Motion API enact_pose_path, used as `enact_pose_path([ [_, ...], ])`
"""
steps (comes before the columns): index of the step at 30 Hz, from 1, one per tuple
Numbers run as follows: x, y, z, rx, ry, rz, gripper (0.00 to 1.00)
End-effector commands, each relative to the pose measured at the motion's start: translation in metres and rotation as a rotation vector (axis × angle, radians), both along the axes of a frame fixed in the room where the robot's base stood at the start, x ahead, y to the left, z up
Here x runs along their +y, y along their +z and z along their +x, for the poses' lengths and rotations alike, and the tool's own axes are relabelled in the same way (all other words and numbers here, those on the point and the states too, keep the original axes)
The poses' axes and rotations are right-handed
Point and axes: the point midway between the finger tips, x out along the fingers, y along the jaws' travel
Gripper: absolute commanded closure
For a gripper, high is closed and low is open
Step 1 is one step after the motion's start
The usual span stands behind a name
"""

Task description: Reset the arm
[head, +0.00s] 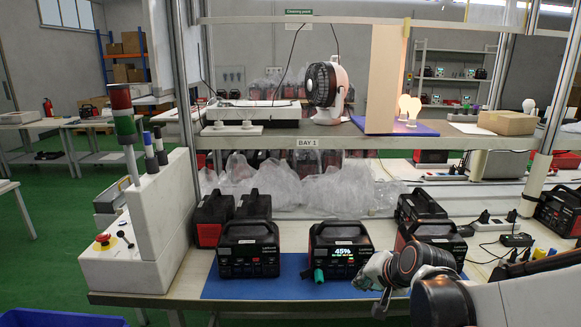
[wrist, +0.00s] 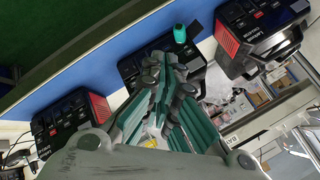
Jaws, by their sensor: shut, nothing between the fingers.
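My gripper (wrist: 168,62) shows large in the wrist view, its grey and green fingers closed together with nothing between them. In the head view my arm comes in from the lower right, and my gripper (head: 378,284) is low over the front of the bench, just right of the power station with the lit 45% display (head: 341,247). A green plug-like piece (head: 319,275) is at that station's front left. It also shows in the wrist view (wrist: 180,34), beyond my fingertips and apart from them. The fingers are partly hidden by my wrist in the head view.
A dark power station (head: 248,249) stands left on the blue mat (head: 225,290); others stand behind and right. A control box with a red button (head: 103,241) is at the left end. A shelf (head: 280,136) with a fan (head: 325,84) spans above. Cables and a power strip (head: 490,222) lie right.

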Motion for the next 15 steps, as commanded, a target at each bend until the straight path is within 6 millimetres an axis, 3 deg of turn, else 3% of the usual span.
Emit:
enact_pose_path([
  [6,0.001,0.034,-0.053,0.002,0.101,-0.145,1.00],
  [15,-0.003,0.061,-0.128,0.011,0.242,-0.344,1.00],
])
